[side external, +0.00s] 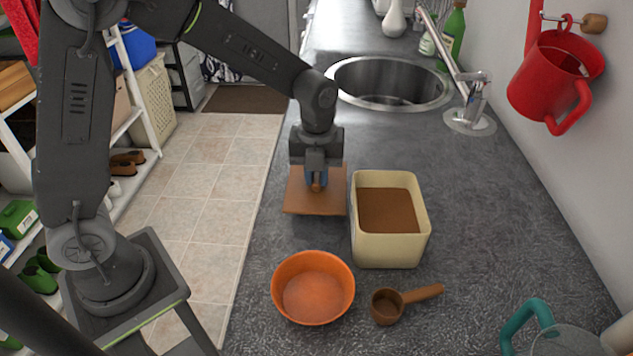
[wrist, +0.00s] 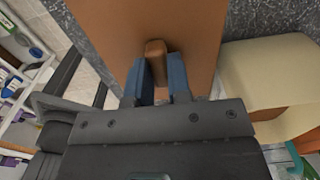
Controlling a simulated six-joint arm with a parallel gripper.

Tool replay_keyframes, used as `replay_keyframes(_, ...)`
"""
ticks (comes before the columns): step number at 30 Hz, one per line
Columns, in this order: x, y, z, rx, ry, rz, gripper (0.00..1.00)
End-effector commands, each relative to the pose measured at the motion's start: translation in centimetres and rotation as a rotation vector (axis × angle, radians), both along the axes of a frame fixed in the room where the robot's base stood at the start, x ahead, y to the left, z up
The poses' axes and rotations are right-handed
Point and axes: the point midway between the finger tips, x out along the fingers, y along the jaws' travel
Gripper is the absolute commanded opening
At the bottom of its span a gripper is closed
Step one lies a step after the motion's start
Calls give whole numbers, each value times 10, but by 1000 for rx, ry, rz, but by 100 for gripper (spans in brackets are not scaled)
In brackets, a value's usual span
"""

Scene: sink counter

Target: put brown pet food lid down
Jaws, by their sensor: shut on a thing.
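The brown pet food lid (side external: 297,200) is a flat square with a small knob on top. It is at the left edge of the counter, just left of the cream pet food container (side external: 389,240). My gripper (side external: 316,182) is above the lid, with its blue fingers shut on the knob. In the wrist view the fingers (wrist: 161,85) stand on both sides of the knob, and the lid (wrist: 120,22) spreads out beyond them. I cannot tell whether the lid touches the counter. The container is uncovered and shows brown food inside.
An orange bowl (side external: 313,288) and a brown scoop (side external: 394,302) lie in front of the container. A sink (side external: 390,82) and faucet (side external: 470,100) are behind. A glass jug with a teal handle (side external: 527,322) is front right. The counter right of the container is clear.

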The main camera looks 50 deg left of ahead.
Motion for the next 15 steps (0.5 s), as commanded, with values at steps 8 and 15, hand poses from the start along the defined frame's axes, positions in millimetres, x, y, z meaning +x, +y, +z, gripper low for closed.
replay_keyframes(8, 0, 0, -25, 1, 1, -1, 0)
replay_keyframes(15, 0, 0, -26, 1, 1, -1, 0)
